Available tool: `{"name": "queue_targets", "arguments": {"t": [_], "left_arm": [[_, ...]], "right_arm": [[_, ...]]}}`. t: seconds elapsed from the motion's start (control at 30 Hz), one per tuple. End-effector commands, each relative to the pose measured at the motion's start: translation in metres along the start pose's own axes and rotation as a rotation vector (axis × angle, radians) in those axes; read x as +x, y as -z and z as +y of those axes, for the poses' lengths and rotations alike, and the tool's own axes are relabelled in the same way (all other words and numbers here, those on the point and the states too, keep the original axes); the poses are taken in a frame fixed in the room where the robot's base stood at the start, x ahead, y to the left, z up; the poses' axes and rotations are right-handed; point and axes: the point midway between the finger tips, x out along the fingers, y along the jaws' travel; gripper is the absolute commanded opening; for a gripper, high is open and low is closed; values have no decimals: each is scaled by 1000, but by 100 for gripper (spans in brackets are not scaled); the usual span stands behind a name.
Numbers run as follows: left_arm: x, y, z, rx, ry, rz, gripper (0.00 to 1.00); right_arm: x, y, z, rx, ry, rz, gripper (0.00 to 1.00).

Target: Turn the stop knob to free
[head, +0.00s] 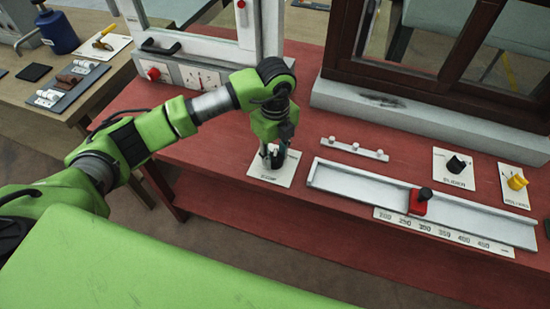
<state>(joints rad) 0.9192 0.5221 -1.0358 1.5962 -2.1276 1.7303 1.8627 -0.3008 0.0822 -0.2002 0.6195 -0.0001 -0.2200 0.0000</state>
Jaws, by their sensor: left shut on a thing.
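The stop knob (274,163) stands on a white label plate (258,172) on the red bench, near its front left edge. The plate's lettering is too small to read surely. My left gripper (275,154) points down over the plate and is shut on the knob. The fingers hide most of the knob, so I cannot tell which way it is turned. My right gripper is not in view.
Right of the plate lie a white rail (335,182) with a red slider (419,202), a number scale (440,230), a black knob (456,164) and a yellow knob (517,182). A window frame (409,82) stands behind. A side table (60,110) holds tools.

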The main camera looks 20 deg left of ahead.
Motion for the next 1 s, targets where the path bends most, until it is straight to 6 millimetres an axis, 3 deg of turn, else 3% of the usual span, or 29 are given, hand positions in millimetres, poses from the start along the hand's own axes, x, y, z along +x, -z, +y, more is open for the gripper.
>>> {"name": "queue_targets", "arguments": {"t": [0.6, 1.0], "left_arm": [[4, 0, 0, 585, 2, -2, 9], [3, 0, 0, 895, 2, -1, 9]], "right_arm": [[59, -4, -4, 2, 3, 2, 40], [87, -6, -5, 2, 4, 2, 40]]}}
